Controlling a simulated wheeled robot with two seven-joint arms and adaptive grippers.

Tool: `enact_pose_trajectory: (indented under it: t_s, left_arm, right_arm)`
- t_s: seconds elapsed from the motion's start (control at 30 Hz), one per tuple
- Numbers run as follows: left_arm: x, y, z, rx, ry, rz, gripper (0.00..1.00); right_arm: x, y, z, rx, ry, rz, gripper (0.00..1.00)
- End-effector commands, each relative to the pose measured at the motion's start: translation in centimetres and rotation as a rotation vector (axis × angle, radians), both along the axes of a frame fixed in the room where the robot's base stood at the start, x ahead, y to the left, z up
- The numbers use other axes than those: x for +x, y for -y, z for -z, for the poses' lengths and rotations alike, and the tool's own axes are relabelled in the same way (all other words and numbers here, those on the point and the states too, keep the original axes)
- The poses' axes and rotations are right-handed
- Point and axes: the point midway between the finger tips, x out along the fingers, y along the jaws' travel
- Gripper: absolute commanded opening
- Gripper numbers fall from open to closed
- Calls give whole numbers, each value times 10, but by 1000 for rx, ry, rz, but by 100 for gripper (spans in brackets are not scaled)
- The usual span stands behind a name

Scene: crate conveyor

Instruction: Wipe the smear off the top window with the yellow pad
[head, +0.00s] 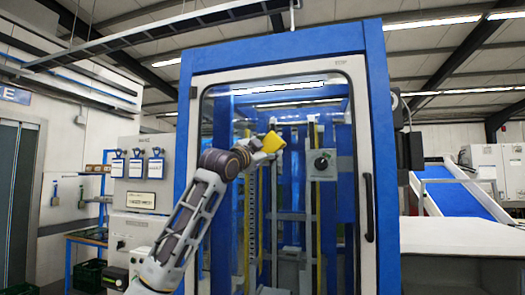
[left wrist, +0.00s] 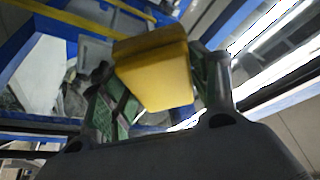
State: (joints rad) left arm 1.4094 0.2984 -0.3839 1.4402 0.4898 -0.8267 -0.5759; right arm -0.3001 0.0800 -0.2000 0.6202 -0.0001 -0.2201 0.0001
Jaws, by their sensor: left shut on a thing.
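The yellow pad (head: 272,142) is held by my left gripper (head: 262,151), up in front of the glass in the head view. In the left wrist view the pad (left wrist: 155,72) sits between the two fingers of the gripper (left wrist: 155,90). The window (head: 290,170) is a tall glass pane in a white frame on a blue cabinet. I cannot tell whether the pad touches the glass. I cannot make out a smear on it; my arm covers the lower left part. My right gripper is not in view.
The cabinet's blue frame (head: 380,150) surrounds the window, with a dark door handle (head: 369,208) at its right. A white table (head: 460,236) and a blue sloping conveyor (head: 458,196) stand to the right. A metal rack (head: 150,38) hangs from the ceiling.

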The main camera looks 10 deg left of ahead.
Motion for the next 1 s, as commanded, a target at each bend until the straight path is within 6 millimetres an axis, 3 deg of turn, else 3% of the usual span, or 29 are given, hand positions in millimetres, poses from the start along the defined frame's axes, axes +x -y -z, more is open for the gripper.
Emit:
enact_pose_trajectory:
  t_s: [0.33, 1.0]
  left_arm:
    - [1, 19, 0, 0, -1, 1, 41]
    - [1, 30, 1, 0, -2, 2, 41]
  right_arm:
    - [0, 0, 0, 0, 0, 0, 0]
    - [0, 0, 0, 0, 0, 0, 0]
